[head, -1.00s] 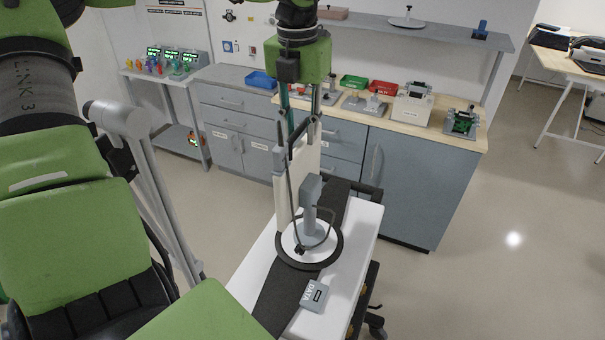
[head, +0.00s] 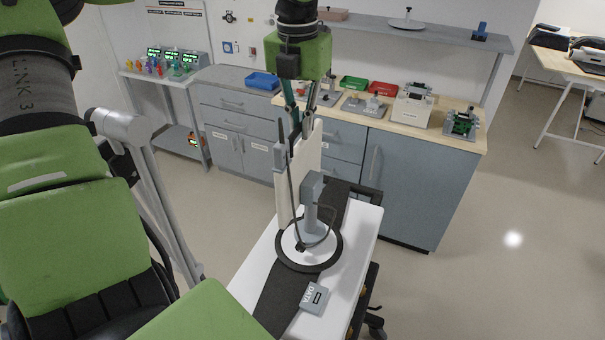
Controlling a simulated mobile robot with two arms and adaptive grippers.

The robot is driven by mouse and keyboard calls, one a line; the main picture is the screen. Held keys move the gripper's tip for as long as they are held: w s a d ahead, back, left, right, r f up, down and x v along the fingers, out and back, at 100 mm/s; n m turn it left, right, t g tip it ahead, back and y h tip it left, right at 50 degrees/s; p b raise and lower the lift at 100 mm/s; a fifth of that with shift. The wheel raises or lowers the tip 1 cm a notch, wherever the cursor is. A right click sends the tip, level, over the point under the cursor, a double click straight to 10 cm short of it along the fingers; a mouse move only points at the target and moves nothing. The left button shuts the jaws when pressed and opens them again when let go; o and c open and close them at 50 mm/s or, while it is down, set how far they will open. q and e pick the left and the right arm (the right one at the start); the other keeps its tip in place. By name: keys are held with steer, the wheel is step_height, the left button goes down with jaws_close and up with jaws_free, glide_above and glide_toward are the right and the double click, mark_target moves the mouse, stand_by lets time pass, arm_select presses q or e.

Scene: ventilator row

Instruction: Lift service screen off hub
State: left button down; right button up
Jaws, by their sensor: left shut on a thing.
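The service screen (head: 305,165) is a cream upright panel in the middle of the head view. My left gripper (head: 298,128) comes down from above and is shut on the screen's top edge. The hub (head: 293,246) is a white disc with a dark ring, a grey post (head: 312,200) and a dark cable. The screen stands just behind and left of the post. Its lower edge is partly hidden, so I cannot tell whether it touches the hub. My right gripper is not in view.
The hub sits on a white cart top (head: 355,240) with a dark strip. A small grey box marked DATA (head: 314,297) lies in front. Behind is a grey cabinet counter (head: 415,180) with blue (head: 262,80), green and red trays and devices. Open floor lies right.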

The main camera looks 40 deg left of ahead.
arm_select(q)
steer(key=shift+r+p, duration=1.05)
steer(key=shift+r, duration=0.85)
steer(key=shift+f, duration=0.1)
